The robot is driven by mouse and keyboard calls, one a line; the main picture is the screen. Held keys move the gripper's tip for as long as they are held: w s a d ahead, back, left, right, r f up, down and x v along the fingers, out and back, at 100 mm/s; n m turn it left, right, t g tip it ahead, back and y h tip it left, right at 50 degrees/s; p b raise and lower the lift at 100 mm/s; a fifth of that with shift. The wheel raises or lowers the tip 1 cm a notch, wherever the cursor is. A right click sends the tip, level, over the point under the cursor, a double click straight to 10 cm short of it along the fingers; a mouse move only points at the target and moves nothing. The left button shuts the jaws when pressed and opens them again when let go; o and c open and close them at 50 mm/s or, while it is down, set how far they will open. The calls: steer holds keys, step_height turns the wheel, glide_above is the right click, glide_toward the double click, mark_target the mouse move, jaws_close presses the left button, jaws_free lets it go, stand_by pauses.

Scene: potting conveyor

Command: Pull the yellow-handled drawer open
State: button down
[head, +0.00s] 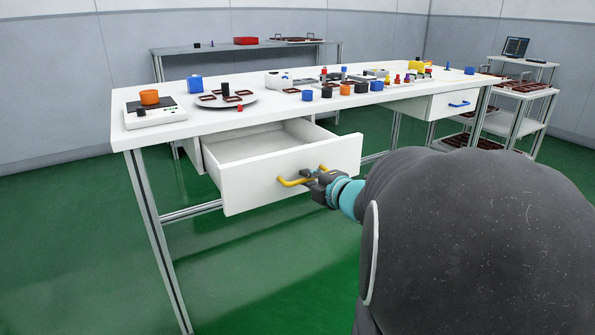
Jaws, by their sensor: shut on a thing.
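The yellow-handled drawer (245,185) is white and stands well out from under the left part of the white table. Its inside shows and looks empty. Its yellow handle (291,182) is a curved bar on the front panel. My gripper (316,179) is at the right part of this handle and shut on it. The gripper partly hides the handle there. My arm fills the lower right of the head view and hides part of the floor and the table's right side.
The white table (150,142) carries a scale, a round plate and several small coloured pots. A second drawer with a blue handle (459,104) is closed at the right. Table legs stand left of the open drawer. Green floor (260,265) in front is clear.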

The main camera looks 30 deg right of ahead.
steer(key=shift+f+v, duration=0.25)
steer(key=shift+v, duration=0.95)
steer(key=shift+f+v, duration=0.25)
steer(key=shift+v, duration=0.9)
steer(key=shift+s, duration=0.1)
steer(key=c, duration=1.2)
jaws_free()
steer(key=v, duration=1.2)
